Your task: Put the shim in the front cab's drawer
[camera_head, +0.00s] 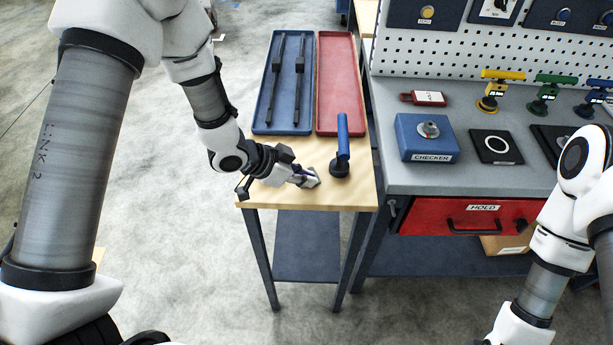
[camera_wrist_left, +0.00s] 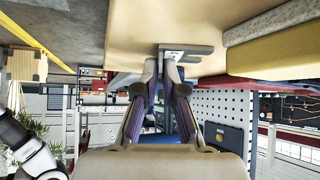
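The shim looks to be the small grey slotted piece at my left gripper's fingertips, in the head view (camera_head: 310,178) and the left wrist view (camera_wrist_left: 190,51). It is at the front part of the wooden tabletop (camera_head: 285,196). My left gripper (camera_head: 298,174) reaches it from the left. In the left wrist view its fingers (camera_wrist_left: 160,68) come together on one end of the shim. Whether the shim touches the tabletop is hard to tell. A red drawer (camera_head: 420,220) with a black handle and a HOLD label is under the grey bench, and looks shut. My right gripper is out of view.
A blue-handled tool (camera_head: 343,148) stands just right of my left gripper. Behind are a blue tray (camera_head: 263,112) with two dark bars and an empty red tray (camera_head: 340,85). A blue CHECKER box (camera_head: 410,142) and several coloured-handle tools are on the grey bench (camera_head: 395,178).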

